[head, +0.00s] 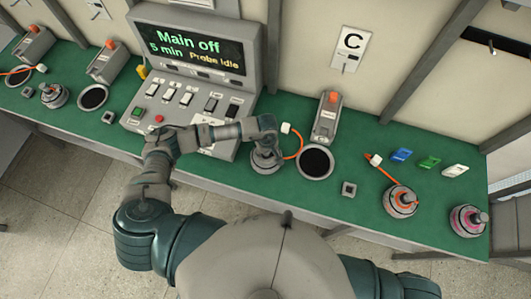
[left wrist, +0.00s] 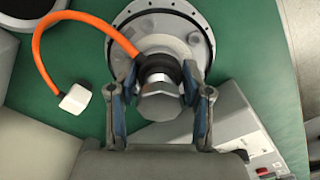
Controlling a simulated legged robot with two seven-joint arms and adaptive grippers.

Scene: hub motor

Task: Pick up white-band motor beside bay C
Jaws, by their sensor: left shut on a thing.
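The motor (head: 266,163) beside bay C stands upright on the green bench, left of the bay's dark round opening. In the left wrist view its pale round flange (left wrist: 203,38) and silver hex-ended shaft show, with an orange cable running to a white plug (left wrist: 74,99). My left gripper (head: 265,145) is over the motor from above. In the left wrist view my left gripper (left wrist: 155,82) has its fingers shut on either side of the shaft. The motor appears to rest on the bench. Its white band is not clear. My right gripper is out of view.
The C sign (head: 350,42) hangs behind an orange-topped unit (head: 327,115) and the dark opening (head: 316,161). The console (head: 190,95), reading "Main off" and "Probe idle", is close left. An orange-banded motor (head: 399,200) and a pink-banded one (head: 467,219) stand right.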

